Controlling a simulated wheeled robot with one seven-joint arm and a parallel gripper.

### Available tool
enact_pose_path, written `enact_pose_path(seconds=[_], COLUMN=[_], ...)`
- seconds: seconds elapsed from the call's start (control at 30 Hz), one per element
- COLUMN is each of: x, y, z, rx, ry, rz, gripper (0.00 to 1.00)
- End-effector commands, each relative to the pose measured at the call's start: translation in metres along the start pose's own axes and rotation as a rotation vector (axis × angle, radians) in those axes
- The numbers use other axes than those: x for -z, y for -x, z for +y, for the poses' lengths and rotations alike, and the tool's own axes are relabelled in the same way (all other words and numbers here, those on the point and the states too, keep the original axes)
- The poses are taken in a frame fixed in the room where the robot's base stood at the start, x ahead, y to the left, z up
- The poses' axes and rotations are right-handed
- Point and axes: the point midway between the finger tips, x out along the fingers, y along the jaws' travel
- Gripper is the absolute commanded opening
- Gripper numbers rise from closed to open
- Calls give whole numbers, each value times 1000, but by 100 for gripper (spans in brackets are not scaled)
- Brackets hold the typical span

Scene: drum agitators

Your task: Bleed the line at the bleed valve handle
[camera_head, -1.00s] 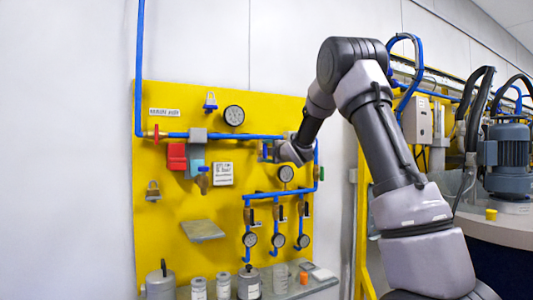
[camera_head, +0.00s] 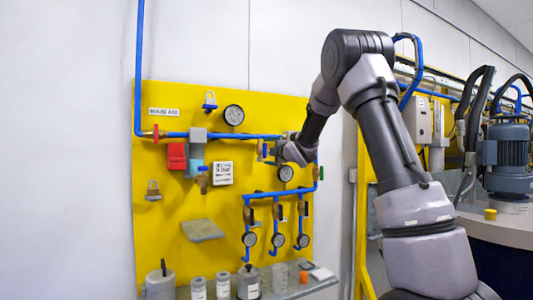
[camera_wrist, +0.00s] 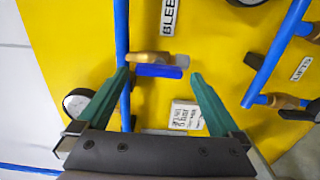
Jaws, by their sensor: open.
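The bleed valve handle (camera_wrist: 158,71) is a short blue lever beside a brass valve body (camera_wrist: 150,57), next to the "BLEED" label in the wrist view. My gripper (camera_wrist: 160,76) has two green fingers, spread open, with the blue lever between their tips. A gap shows between the lever and the right finger; the left fingertip is close to the lever's left end and the blue pipe. I cannot tell whether it touches. In the head view my gripper (camera_head: 270,151) is at the upper right of the yellow board (camera_head: 160,240), largely hiding the valve.
A vertical blue pipe (camera_wrist: 122,35) runs beside the left finger. A gauge (camera_wrist: 76,102) and a white notice (camera_wrist: 186,115) lie near the fingers. Other valves and gauges (camera_head: 278,240) sit lower on the board, above a shelf (camera_head: 310,287) with several containers.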

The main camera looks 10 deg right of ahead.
Motion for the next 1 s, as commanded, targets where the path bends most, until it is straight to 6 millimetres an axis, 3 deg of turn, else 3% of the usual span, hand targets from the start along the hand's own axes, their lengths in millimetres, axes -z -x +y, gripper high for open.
enact_pose_path(seconds=[0.2, 0.4, 0.6, 1.0], x=[0, 0, 0, 0], y=[46, 78, 89, 89], z=[1, 0, -1, 0], rx=[-1, 0, 1, 1], ry=[0, 0, 0, -1], rz=[-1, -1, 0, -1], gripper=[100, 100, 100, 100])
